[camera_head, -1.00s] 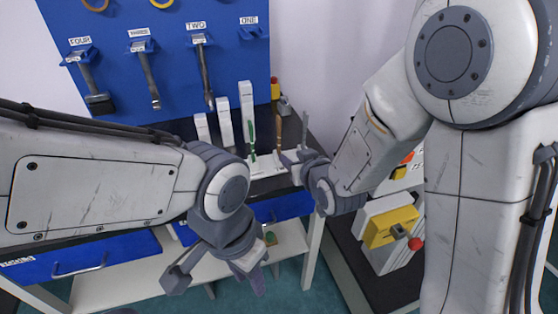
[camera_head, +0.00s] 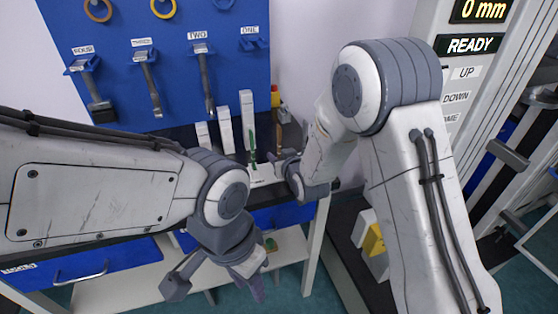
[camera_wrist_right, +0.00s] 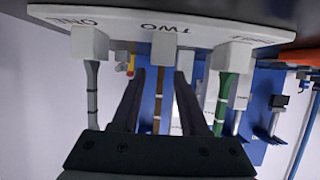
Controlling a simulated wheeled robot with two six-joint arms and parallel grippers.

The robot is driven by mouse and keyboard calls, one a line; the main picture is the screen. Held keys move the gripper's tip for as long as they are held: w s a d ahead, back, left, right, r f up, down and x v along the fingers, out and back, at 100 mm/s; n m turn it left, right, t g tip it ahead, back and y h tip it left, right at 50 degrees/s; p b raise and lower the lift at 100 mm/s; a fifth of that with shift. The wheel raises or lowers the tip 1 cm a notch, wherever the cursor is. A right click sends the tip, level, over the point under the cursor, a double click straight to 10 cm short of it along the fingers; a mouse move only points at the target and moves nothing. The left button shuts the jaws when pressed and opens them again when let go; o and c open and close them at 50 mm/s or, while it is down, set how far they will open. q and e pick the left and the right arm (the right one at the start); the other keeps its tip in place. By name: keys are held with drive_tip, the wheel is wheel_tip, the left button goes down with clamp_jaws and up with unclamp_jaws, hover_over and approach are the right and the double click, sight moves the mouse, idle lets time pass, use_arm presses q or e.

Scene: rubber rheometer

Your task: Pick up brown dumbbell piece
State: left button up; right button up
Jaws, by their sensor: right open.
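The brown dumbbell piece (camera_wrist_right: 157,102) hangs below the label TWO on a white rack (camera_wrist_right: 125,22) in the right wrist view. It also shows in the head view (camera_head: 279,134), thin and upright. My right gripper (camera_wrist_right: 158,84) is open, with one finger on each side of the brown piece; contact cannot be told. A green piece (camera_wrist_right: 222,103) and a grey piece (camera_wrist_right: 92,92) sit on either side, outside the fingers. In the head view my right gripper (camera_head: 275,162) is at the rack. My left gripper (camera_head: 214,286) is open and empty, low in front of the drawers.
White upright blocks (camera_head: 225,128) stand left of the rack. A blue tool board (camera_head: 165,75) with hanging tools is behind. Blue drawers (camera_head: 85,268) are below the dark counter. A machine with a READY display (camera_head: 470,45) stands at the right.

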sight(278, 125)
clamp_jaws()
wheel_tip(278, 125, up, 10)
drive_tip(key=shift+r, duration=0.1)
idle(0.5)
